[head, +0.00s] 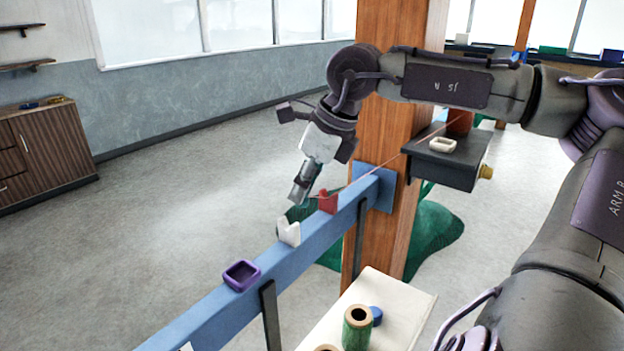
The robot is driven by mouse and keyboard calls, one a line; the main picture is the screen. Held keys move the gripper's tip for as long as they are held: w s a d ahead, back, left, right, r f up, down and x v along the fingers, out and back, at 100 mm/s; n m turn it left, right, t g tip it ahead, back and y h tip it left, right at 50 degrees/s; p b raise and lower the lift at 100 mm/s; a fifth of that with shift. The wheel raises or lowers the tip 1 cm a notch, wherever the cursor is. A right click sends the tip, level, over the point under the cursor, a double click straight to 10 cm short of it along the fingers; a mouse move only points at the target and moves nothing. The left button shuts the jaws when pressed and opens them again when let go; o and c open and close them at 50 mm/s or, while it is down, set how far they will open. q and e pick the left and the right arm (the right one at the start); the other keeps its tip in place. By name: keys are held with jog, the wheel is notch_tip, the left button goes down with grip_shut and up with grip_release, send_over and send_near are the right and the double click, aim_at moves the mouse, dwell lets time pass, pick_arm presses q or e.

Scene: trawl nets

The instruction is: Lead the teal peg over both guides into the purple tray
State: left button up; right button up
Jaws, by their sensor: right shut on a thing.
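My right gripper (300,193) is shut at the far end of the blue rail (220,306), close to the left of the red guide (328,202). A thin reddish line runs from the dark box on the post down towards the red guide and my gripper. The teal peg cannot be made out clearly; the fingers hide what they hold. The white notched guide (289,233) stands on the rail nearer to me, below the gripper in the picture. The purple tray (242,276) sits farther down the rail and looks empty. My left gripper is out of view.
A wooden post (386,225) carries the dark box (445,171) with a white ring (443,145) on top. A pale table (398,305) with a green spool (357,328) stands right of the rail. Green netting (435,237) lies behind the post. Left floor is clear.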

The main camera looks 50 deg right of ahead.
jog(key=shift+s+a, duration=0.2)
jog(key=shift+a, duration=2.25)
jog(key=shift+s+a, duration=0.2)
jog(key=shift+a, duration=2.3)
jog(key=shift+s+a, duration=0.2)
jog(key=shift+a, duration=2.25)
notch_tip(320, 180, down, 4)
jog(key=b, duration=0.4)
jog(key=shift+b, duration=0.35)
jog(key=shift+f+b, duration=0.45)
jog(key=shift+b, duration=0.15)
jog(key=shift+f+b, duration=0.25)
jog(key=shift+b, duration=0.4)
jog(key=o, duration=0.9)
jog(key=shift+o, duration=0.2)
jog(key=shift+r, duration=0.1)
jog(key=v, duration=1.2)
